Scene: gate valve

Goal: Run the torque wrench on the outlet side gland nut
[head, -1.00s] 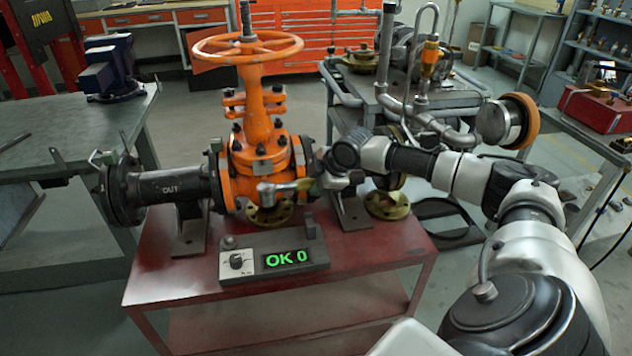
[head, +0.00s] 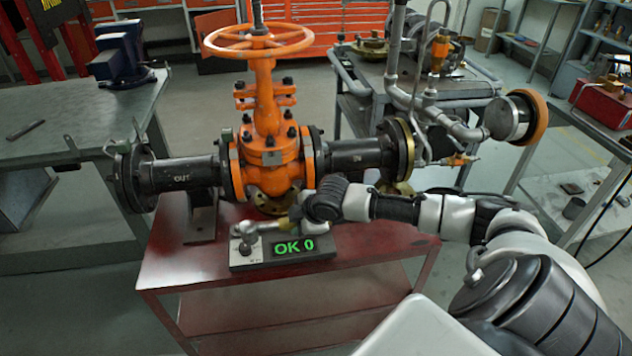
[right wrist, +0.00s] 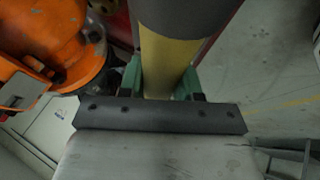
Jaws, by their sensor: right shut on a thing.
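The orange gate valve (head: 263,150) stands on the red cart, handwheel on top. Its gland flange (head: 265,103) has nuts at both ends; the outlet side gland nut (head: 240,103) is at the left, above the pipe marked OUT (head: 184,174). My right gripper (head: 297,214) is shut on the torque wrench (head: 270,226), low in front of the valve. The wrench's head is at the left end of the tester, well below the gland nuts; contact is unclear. In the right wrist view, the wrench's yellow-banded handle (right wrist: 168,62) sits between green finger pads. My left gripper is out of view.
The tester with its display (head: 293,247) reading OK 0 sits at the red cart's (head: 345,238) front. A workbench with a blue vise (head: 121,62) is at the left. A grey cart with pipework (head: 440,115) stands behind at the right.

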